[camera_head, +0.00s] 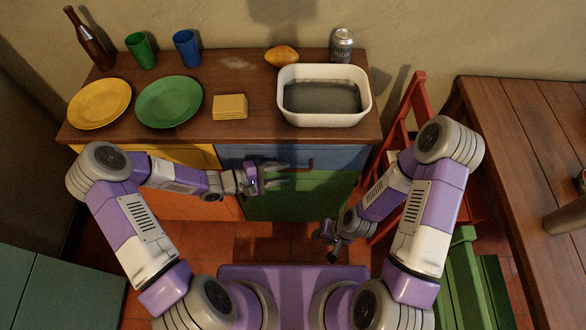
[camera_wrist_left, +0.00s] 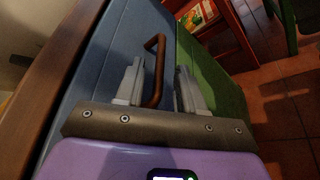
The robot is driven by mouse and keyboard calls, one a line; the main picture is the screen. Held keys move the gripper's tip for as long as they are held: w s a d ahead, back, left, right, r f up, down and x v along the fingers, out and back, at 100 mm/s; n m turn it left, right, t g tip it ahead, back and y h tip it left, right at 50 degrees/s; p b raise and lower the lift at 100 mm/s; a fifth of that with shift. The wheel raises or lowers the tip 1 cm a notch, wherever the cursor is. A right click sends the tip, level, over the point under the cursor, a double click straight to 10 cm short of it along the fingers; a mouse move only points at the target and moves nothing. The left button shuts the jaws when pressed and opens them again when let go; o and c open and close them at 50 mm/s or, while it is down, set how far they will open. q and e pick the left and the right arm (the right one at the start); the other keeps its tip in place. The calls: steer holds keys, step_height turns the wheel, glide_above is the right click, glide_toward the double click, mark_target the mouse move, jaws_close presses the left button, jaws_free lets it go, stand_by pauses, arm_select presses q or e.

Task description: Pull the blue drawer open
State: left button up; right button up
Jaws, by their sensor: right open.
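The blue drawer (camera_head: 338,157) is at the top right of the cabinet front and looks closed. Its brown bar handle (camera_head: 309,165) sticks out from the front. My left gripper (camera_head: 284,173) is at the drawer front, beside the handle's left part. In the left wrist view its two fingers (camera_wrist_left: 159,92) are spread, with the handle (camera_wrist_left: 155,65) showing between them and nearer the left finger. I cannot tell whether they touch it. The blue front (camera_wrist_left: 115,48) lies beyond. My right gripper (camera_head: 329,238) is open and away from the cabinet, lower right.
A white basin (camera_head: 324,121), a soda can (camera_head: 342,45), bread (camera_head: 281,57), plates, cups and a bottle stand on the countertop. A green door (camera_head: 320,195) is below the drawer. A red ladder-like frame (camera_head: 414,100) and a wooden table (camera_head: 535,120) are at right.

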mark_target(289, 171)
arm_select(q)
steer(key=shift+b+x, duration=0.5)
steer(key=shift+x, duration=1.7)
jaws_close()
